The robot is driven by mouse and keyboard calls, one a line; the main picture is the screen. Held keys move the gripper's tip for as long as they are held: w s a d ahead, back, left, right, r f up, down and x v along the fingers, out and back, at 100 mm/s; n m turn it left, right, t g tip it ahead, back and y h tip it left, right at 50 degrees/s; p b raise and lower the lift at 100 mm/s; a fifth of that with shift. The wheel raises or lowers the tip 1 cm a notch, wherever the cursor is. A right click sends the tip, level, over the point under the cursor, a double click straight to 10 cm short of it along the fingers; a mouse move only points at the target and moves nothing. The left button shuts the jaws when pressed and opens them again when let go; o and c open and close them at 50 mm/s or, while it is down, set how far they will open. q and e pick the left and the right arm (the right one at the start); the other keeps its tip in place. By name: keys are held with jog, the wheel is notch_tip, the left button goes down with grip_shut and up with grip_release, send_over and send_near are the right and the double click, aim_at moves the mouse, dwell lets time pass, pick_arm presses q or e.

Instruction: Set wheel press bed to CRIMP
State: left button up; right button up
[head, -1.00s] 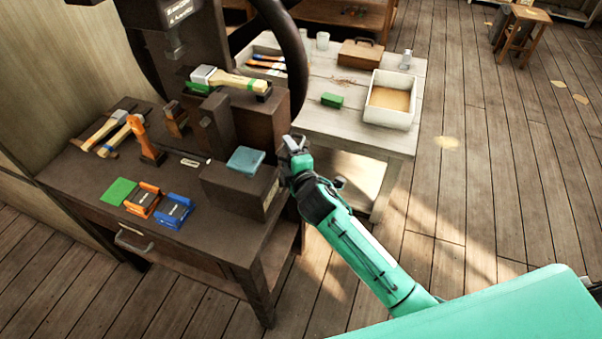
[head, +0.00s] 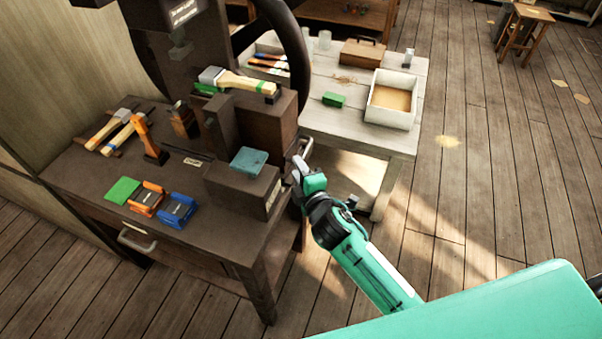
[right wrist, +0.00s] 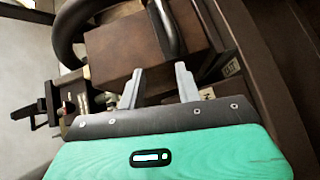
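The dark press (head: 150,45) stands at the upper left, with its black handwheel (head: 295,55) curving down its right side. A dark block (head: 240,185) with a teal pad on top sits below it, with a small label plate (head: 272,196) on its right side. My right gripper (head: 299,166) is beside the block's right side. In the right wrist view its two grey fingers (right wrist: 158,86) are apart with nothing between them. A metal bar-like handle (right wrist: 165,28) shows just beyond the fingers. The wheel rim (right wrist: 68,32) is at upper left there. The bed setting cannot be read. My left gripper is out of view.
The dark bench (head: 95,165) holds hammers (head: 112,130), an orange-handled tool (head: 148,138), a green pad (head: 122,190), and orange and blue holders (head: 178,208). A pale table (head: 350,135) with a white tray (head: 392,98) stands behind my right gripper. Open floor lies to the right.

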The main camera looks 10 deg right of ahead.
jog(key=shift+s+d+f, duration=0.1)
jog(key=shift+s, duration=0.45)
